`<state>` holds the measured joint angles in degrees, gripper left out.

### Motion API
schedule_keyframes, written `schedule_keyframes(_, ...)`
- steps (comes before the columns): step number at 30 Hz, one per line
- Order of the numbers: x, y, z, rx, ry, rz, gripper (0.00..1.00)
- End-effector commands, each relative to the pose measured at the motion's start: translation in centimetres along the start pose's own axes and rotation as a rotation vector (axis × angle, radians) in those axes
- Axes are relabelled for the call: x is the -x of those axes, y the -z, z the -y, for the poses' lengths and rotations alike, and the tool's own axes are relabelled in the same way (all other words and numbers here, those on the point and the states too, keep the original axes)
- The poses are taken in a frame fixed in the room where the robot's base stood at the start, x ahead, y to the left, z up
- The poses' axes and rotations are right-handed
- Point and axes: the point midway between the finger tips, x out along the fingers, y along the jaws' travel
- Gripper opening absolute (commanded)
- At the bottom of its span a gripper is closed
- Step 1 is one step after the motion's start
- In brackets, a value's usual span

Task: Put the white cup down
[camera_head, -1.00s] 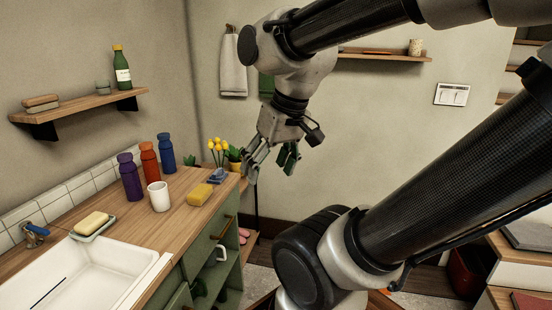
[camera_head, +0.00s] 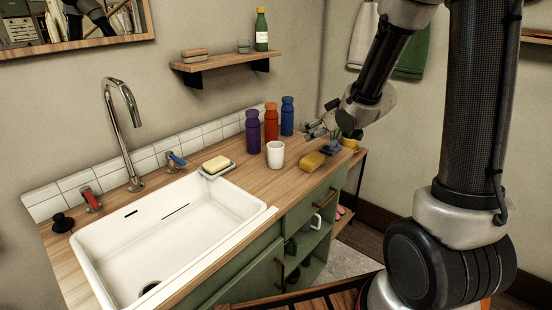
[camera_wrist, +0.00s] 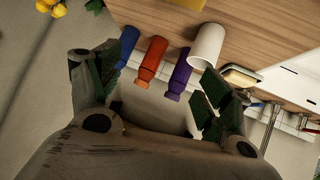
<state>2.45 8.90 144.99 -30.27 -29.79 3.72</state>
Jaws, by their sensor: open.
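The white cup (camera_head: 275,154) stands upright on the wooden counter (camera_head: 262,183), in front of the purple, orange and blue bottles. It also shows in the wrist view (camera_wrist: 207,45), upside down in that picture. My gripper (camera_head: 318,131) is open and empty, above the back right part of the counter, to the right of the cup and apart from it. In the wrist view my open fingers (camera_wrist: 160,85) spread wide with nothing between them touching. Part of my gripper blends with the plants behind it in the head view.
A purple bottle (camera_head: 253,131), an orange bottle (camera_head: 271,122) and a blue bottle (camera_head: 287,116) stand close behind the cup.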

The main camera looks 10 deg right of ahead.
Motion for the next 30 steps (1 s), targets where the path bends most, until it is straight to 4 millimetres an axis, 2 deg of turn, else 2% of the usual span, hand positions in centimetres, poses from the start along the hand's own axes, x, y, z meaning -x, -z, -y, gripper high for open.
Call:
schedule_keyframes(1,-2.3,-0.7,1.4,0.003,0.056,-0.037,0.79)
schedule_keyframes(3,-4.5,-0.9,3.2,0.003,0.127,-0.107,0.79)
schedule_keyframes(6,-6.3,-1.3,5.4,-0.011,0.21,-0.188,0.79)
schedule_keyframes(9,-7.2,-1.5,6.8,-0.027,0.26,-0.239,0.79)
schedule_keyframes(14,-8.3,-1.2,7.7,-0.036,0.288,-0.268,0.79)
schedule_keyframes(27,-14.0,0.7,9.1,-0.035,0.286,-0.268,0.79)
schedule_keyframes(30,-14.6,0.8,9.2,-0.036,0.284,-0.268,0.79)
